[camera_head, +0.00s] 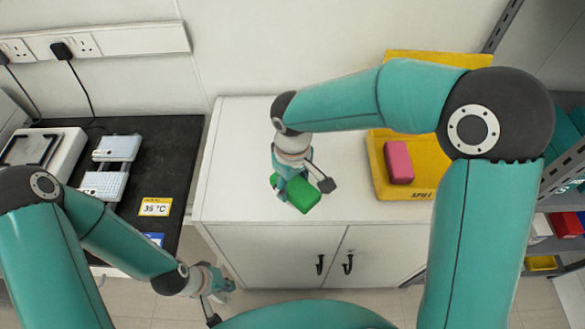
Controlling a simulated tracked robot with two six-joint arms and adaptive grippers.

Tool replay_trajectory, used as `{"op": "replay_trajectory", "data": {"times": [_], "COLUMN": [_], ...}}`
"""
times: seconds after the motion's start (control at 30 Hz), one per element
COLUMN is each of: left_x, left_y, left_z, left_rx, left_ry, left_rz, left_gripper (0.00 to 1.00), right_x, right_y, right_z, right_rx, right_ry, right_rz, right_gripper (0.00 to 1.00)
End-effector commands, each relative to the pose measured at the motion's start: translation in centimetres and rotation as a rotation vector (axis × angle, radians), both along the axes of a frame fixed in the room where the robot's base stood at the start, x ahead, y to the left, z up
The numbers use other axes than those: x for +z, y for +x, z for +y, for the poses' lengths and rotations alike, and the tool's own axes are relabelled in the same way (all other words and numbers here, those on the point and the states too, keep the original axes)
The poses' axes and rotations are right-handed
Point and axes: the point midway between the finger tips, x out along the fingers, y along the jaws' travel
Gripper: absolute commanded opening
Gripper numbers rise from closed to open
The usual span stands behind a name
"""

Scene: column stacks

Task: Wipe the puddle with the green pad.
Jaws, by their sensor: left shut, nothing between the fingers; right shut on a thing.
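The green pad (306,197) is over the white cabinet top near its front edge. My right gripper (300,182) is shut on the green pad from above and covers part of it. I cannot tell whether the pad touches the surface. I cannot make out a puddle on the white top; the arm and gripper hide part of it. My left gripper (216,298) is shut and empty, low in front of the gap between the dark bench and the white cabinet.
A yellow tray (424,178) with a pink pad (398,162) stands on the right of the white cabinet top (240,150). The left of that top is clear. A dark bench (178,160) at left holds devices and a 35 °C label (155,207). Shelves stand at far right.

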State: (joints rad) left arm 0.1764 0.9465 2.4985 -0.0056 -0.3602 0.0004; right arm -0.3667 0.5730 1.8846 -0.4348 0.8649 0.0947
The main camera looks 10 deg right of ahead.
Motion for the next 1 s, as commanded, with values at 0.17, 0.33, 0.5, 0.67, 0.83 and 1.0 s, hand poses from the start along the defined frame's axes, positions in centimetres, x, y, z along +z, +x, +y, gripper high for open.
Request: {"op": "replay_trajectory", "data": {"times": [0.17, 0.33, 0.5, 0.67, 0.83, 1.0], "left_x": [1.5, 2.5, 3.0, 3.0, 3.0, 3.0], "left_y": [0.0, 0.0, 0.0, 0.0, 0.0, 0.0], "left_z": [0.0, 0.0, 0.0, 0.0, 0.0, 0.0], "left_rx": [0.0, 0.0, 0.0, 0.0, 0.0, 0.0], "left_ry": [0.0, 0.0, 0.0, 0.0, 0.0, 0.0], "left_rz": [0.0, 0.001, 0.001, 0.001, 0.001, 0.001], "left_gripper": [0.0, 0.0, 0.0, 0.0, 0.0, 0.0], "right_x": [2.0, 3.5, 4.3, 4.3, 4.3, 4.3], "right_y": [0.0, 0.0, 0.1, 0.1, 0.1, 0.0], "right_z": [0.1, 0.1, 0.1, 0.1, 0.1, 0.1], "right_rx": [0.002, 0.002, 0.002, 0.003, 0.002, 0.002], "right_ry": [0.001, 0.001, 0.001, 0.001, 0.001, 0.001], "right_rz": [-0.002, -0.001, -0.002, -0.002, -0.002, -0.001], "right_gripper": [0.25, 0.25, 0.25, 0.25, 0.25, 0.25]}}
